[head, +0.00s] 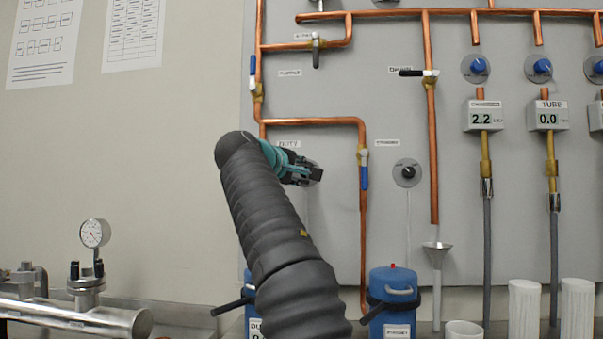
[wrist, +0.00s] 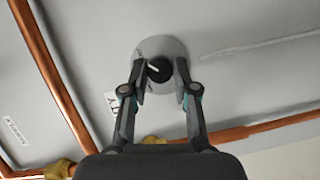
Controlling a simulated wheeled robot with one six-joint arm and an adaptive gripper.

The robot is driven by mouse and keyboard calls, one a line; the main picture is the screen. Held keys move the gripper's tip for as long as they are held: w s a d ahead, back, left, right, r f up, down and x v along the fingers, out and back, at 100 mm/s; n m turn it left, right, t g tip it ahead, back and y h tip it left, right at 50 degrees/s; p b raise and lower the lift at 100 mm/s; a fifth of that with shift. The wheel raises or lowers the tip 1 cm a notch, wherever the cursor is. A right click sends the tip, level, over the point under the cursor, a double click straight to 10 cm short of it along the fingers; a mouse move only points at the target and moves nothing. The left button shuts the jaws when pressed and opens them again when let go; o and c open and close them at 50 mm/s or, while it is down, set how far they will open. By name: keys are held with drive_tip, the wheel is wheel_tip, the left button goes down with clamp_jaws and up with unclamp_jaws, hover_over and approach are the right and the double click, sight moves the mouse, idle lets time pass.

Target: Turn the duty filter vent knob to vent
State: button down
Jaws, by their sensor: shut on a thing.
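The duty filter vent knob (wrist: 159,70) is a black knob with a pale pointer line on a round grey plate (wrist: 163,48), in the middle of the wrist view. The fingers of my gripper (wrist: 162,75) stand on either side of the knob and are shut on it. In the head view my gripper (head: 308,173) reaches the panel beside the DUTY label (head: 289,144). There the gripper hides the knob. The vent marking on the plate cannot be read.
A copper pipe with a blue-handled valve (head: 364,170) runs down just right of my gripper. A similar black knob (head: 408,172) sits further right on the panel (head: 330,90). A gauge (head: 95,233) stands at the left.

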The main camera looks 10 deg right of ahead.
drive_tip(key=shift+f, duration=0.1)
drive_tip(key=c, duration=0.9)
unclamp_jaws()
drive_tip(key=shift+s, duration=0.1)
drive_tip(key=v, duration=1.1)
drive_tip(key=shift+s+a, duration=0.25)
drive_tip(key=shift+s, duration=0.05)
